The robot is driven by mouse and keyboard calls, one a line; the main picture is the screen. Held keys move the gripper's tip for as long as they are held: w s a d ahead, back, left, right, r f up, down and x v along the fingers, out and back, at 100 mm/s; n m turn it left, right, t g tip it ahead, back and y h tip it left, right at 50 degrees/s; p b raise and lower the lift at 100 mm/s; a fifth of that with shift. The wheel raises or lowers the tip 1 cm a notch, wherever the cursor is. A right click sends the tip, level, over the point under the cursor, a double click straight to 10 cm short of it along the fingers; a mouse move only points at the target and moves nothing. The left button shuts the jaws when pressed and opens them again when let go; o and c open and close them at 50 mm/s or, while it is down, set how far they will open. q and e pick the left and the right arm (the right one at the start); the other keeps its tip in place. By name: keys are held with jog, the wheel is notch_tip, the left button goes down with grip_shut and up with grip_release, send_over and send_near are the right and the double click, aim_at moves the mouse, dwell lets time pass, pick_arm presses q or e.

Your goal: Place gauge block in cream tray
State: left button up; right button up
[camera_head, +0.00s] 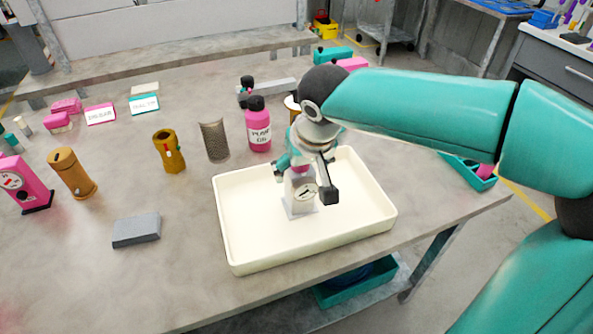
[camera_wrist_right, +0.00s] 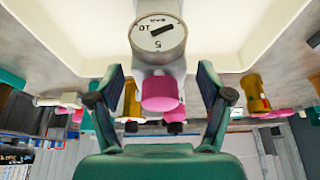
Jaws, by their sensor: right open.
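The gauge block, a pale grey block with a round dial and a pink knob (camera_head: 302,192), stands upright on the floor of the cream tray (camera_head: 245,262). In the right wrist view its dial (camera_wrist_right: 158,38) faces the camera, with the pink knob toward my gripper. My right gripper (camera_head: 300,168) is over the tray at the top of the block. In the right wrist view the open fingers (camera_wrist_right: 161,72) are on either side of the block's knob end, with gaps visible on both sides. My left gripper is not in view.
A pink bottle (camera_head: 259,125) and a mesh cylinder (camera_head: 214,141) stand behind the tray. A grey slab (camera_head: 137,230), brass cylinders (camera_head: 72,173) and a pink gauge unit (camera_head: 14,183) are to the left. A teal bin (camera_head: 468,172) is right of the tray. The table's front left is clear.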

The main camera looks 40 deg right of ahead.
jog(key=p+v, duration=0.1)
jog(key=v, duration=0.9)
jog(key=shift+r+p, duration=0.15)
jog(key=shift+p, duration=0.15)
jog(key=shift+s, duration=0.1)
jog(key=shift+s+a, duration=0.1)
